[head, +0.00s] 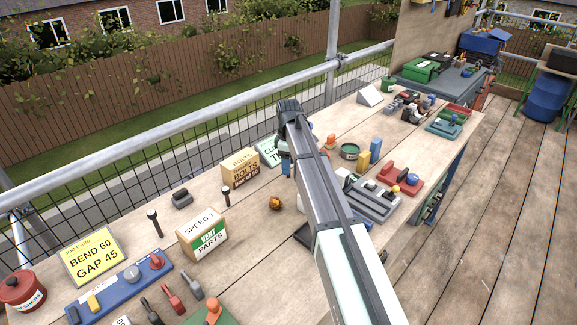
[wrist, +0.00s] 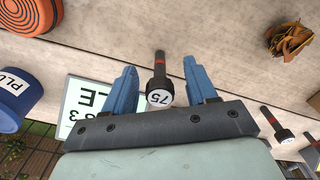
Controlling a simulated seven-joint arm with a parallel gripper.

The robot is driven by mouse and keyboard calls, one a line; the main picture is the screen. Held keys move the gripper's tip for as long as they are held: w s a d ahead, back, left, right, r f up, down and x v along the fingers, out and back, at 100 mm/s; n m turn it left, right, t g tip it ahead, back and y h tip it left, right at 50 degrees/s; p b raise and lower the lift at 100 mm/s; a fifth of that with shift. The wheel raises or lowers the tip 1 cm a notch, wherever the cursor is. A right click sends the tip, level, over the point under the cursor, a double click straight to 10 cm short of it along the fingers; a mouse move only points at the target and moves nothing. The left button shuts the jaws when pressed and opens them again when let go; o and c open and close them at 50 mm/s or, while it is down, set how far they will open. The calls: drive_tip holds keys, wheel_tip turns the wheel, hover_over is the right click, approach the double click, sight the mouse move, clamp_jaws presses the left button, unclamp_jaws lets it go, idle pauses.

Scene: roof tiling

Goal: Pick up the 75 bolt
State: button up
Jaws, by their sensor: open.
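The 75 bolt (wrist: 160,97) shows in the wrist view with its round white-marked head towards me and its dark shaft, with a red band, reaching away to the bench. It stands between the two blue fingers of my gripper (wrist: 164,84). The fingers are open, with a visible gap on each side of the bolt. In the head view a blue finger of my gripper (head: 285,162) shows beside the green-and-white sign; my arm hides the rest and the 75 bolt.
Two other bolts stand on the bench (head: 154,222) (head: 226,195). A brown bolts box (head: 241,170), a Speed 1 parts box (head: 202,234) and an orange-brown lump (head: 276,203) are nearby. In the wrist view a blue pot (wrist: 18,95) lies left. Bare wood (wrist: 210,45) lies around the bolt.

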wheel_tip(320, 180, down, 2)
drive_tip(key=shift+f, duration=0.1)
clamp_jaws()
idle(0.5)
